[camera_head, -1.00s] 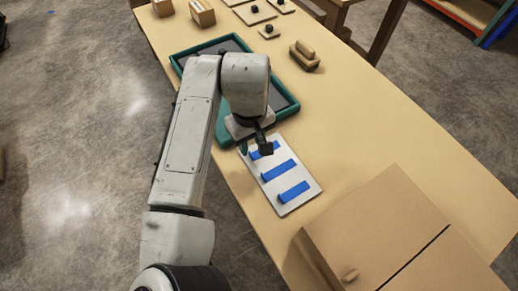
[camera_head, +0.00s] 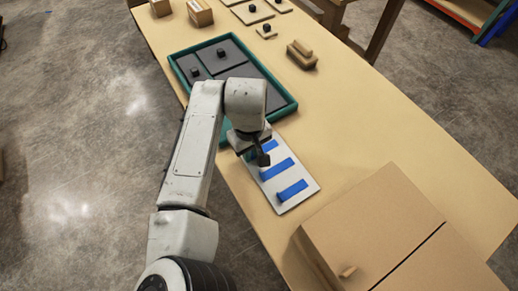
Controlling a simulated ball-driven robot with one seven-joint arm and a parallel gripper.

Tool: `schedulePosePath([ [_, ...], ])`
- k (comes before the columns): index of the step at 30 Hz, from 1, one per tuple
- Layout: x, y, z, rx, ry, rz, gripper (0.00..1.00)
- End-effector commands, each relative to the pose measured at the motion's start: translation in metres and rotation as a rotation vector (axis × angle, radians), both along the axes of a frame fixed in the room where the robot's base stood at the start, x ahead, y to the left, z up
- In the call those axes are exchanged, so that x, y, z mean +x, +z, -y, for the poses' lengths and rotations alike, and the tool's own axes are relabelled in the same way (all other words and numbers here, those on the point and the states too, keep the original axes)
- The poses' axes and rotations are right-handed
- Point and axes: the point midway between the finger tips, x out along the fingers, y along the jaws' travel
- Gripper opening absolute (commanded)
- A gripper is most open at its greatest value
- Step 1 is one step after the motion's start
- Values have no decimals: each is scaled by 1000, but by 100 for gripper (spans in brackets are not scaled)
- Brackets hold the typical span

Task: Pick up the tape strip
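Three blue tape strips lie across a pale board on the table: the near strip (camera_head: 292,189), the middle strip (camera_head: 277,169) and the far strip (camera_head: 269,146). My gripper (camera_head: 256,158) points down over the board's far left part, close to the far and middle strips. It partly hides the far strip. Its dark fingertips are small and seen from above, so I cannot tell their gap or whether they touch a strip. No strip is visibly lifted.
A green-rimmed tray (camera_head: 290,109) with grey panels and black knobs lies beyond the board. A cardboard box (camera_head: 365,225) stands to the near right. A wooden block with a handle (camera_head: 302,57) sits farther back.

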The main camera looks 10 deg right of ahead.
Motion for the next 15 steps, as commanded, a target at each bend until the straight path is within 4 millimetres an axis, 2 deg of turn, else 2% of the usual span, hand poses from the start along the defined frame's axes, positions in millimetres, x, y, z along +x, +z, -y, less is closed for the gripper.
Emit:
schedulePosePath([
  [1, 0, 0, 0, 0, 0, 0, 11],
  [5, 0, 0, 0, 0, 0, 0, 0],
  [15, 0, 0, 0, 0, 0, 0, 0],
])
